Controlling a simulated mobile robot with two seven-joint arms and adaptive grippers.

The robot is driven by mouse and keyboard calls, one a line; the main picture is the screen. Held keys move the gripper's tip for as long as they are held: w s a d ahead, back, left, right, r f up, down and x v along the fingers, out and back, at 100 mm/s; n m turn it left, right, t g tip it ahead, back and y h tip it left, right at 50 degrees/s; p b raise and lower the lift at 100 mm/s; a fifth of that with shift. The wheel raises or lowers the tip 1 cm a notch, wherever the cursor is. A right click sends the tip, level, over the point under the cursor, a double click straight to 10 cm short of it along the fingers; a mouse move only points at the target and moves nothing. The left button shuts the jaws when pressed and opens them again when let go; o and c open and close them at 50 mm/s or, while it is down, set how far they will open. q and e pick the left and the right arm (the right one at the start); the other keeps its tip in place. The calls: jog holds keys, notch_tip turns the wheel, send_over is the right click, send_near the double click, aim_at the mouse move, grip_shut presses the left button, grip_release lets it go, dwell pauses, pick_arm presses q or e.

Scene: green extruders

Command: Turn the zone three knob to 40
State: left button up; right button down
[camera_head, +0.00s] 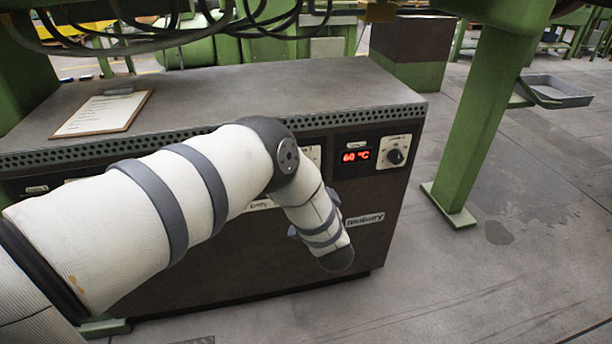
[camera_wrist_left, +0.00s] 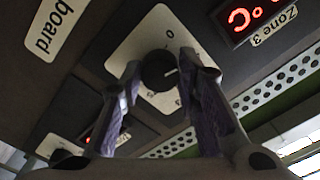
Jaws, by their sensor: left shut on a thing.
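In the left wrist view a round black knob (camera_wrist_left: 157,72) sits on a pale dial plate (camera_wrist_left: 138,43) with a 0 mark. A small white pointer line shows on the knob. My left gripper (camera_wrist_left: 160,77) has its two fingers on either side of the knob, shut on it. A red display (camera_wrist_left: 250,18) with a "Zone 3" label (camera_wrist_left: 273,27) is beside it. In the head view my left arm hides the gripper and this knob. My right gripper is in neither view.
The dark cabinet (camera_head: 235,260) has another knob (camera_head: 396,157) and a red display reading 60 °C (camera_head: 355,156) at its right end. A clipboard (camera_head: 103,112) lies on top. A green post (camera_head: 480,120) stands to the right; the floor before it is clear.

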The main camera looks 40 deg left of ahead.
pick_arm(q)
jog(key=shift+m, duration=1.6)
jog(key=o, duration=1.2)
jog(key=shift+a, duration=0.1)
jog(key=shift+c, duration=0.2)
jog(key=v, duration=1.2)
jog(key=shift+s, duration=0.1)
